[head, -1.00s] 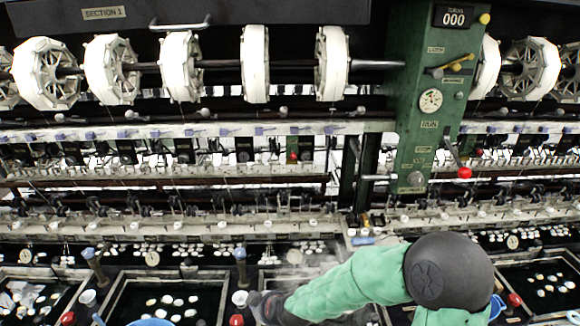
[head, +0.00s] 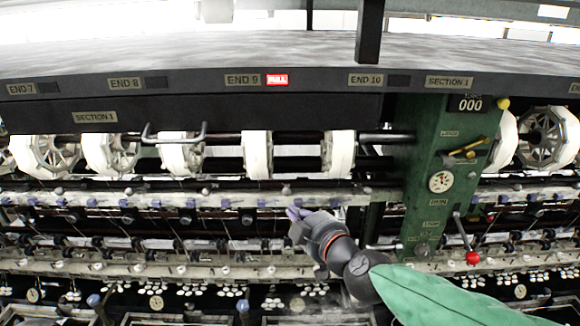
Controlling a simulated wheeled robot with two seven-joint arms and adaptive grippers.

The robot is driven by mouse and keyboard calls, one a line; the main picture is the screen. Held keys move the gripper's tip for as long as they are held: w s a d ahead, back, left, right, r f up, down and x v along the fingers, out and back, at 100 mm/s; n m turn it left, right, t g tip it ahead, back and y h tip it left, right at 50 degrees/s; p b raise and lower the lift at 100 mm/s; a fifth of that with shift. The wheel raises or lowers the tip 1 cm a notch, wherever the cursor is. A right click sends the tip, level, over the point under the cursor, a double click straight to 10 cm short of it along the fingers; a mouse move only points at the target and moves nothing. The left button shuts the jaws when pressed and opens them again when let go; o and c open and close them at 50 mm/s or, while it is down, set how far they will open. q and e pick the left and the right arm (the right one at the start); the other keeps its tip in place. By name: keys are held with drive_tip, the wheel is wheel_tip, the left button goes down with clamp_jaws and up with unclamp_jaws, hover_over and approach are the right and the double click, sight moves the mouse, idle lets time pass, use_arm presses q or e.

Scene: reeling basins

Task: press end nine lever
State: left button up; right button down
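The END 9 label (head: 242,80) is on the dark beam, with a lit red FULL sign (head: 277,79) beside it. Small blue-purple levers (head: 262,202) stand in a row along the pale rail below the reels. My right gripper (head: 295,216) is at this rail, a little right of below the END 9 label. A purple lever shows at its tip; I cannot tell whether they touch. The fingers are too small and dark to tell open from shut. My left gripper is not in view.
A green post (head: 428,210) with a dial and a red-knobbed lever (head: 472,257) stands right of my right gripper. White reels (head: 257,153) hang above the rail. Basins with white cocoons line the bottom edge.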

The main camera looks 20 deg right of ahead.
sight(287, 189)
drive_tip(key=r, duration=0.3)
drive_tip(key=shift+s+d+t, duration=0.2)
drive_tip(key=shift+d+t, duration=0.1)
drive_tip(key=shift+d, duration=0.05)
drive_tip(key=b+x, duration=0.2)
drive_tip(key=x, duration=0.8)
drive_tip(key=shift+f+b, duration=0.1)
drive_tip(key=shift+b, duration=0.2)
